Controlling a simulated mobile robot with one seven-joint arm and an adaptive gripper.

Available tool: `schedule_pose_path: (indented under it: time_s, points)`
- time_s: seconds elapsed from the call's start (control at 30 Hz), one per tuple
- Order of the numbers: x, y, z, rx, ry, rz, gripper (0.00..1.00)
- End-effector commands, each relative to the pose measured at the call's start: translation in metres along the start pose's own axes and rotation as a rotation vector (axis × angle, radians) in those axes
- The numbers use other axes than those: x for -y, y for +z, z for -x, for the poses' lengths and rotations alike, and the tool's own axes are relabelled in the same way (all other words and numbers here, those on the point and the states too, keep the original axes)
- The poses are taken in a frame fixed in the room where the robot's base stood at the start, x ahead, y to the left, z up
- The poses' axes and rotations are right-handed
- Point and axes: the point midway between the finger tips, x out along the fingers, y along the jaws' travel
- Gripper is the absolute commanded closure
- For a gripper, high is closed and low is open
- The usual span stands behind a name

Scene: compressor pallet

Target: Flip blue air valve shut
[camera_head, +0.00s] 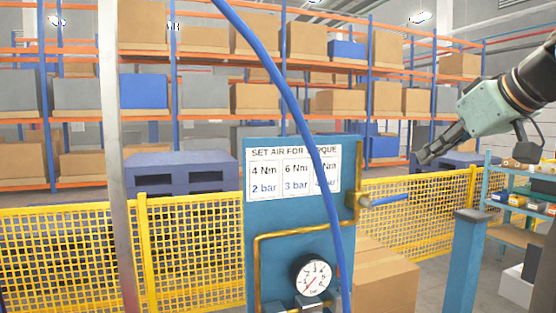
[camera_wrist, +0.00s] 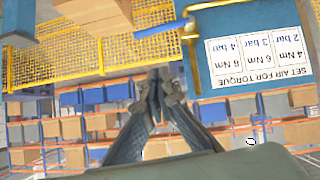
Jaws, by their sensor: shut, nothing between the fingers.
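The blue air valve has a blue lever handle (camera_head: 388,200) that sticks out to the right from a brass fitting (camera_head: 364,201) at the right edge of the blue panel (camera_head: 270,215). The lever lies nearly level, roughly across the upright brass pipe. In the wrist view, which is upside down, the lever (camera_wrist: 160,30) shows near the top, left of the panel. My gripper (camera_head: 421,159) is shut and empty, above and to the right of the lever, apart from it in the picture. Its fingertips (camera_wrist: 156,76) also show in the wrist view.
A pressure gauge (camera_head: 311,275) sits low on the panel. A blue hose (camera_head: 290,95) hangs in front of it. A yellow mesh fence (camera_head: 415,215), a cardboard box (camera_head: 385,283), a blue post (camera_head: 467,265) and a parts shelf (camera_head: 515,195) stand around. Space around the gripper looks clear.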

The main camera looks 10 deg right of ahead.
Motion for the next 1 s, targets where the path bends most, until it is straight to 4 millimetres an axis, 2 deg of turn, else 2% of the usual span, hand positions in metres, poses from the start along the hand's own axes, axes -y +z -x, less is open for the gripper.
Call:
schedule_pose_path:
  time_s: [0.3, 0.4, 0.63, 1.0]
  points:
    - [0.001, 0.000, -0.070, 0.003, -0.005, -0.001, 1.00]
    - [0.001, 0.004, -0.086, 0.003, -0.002, -0.003, 1.00]
    - [0.000, 0.024, -0.104, 0.001, -0.001, -0.002, 1.00]
    - [0.000, 0.029, -0.109, 0.001, 0.000, 0.000, 1.00]
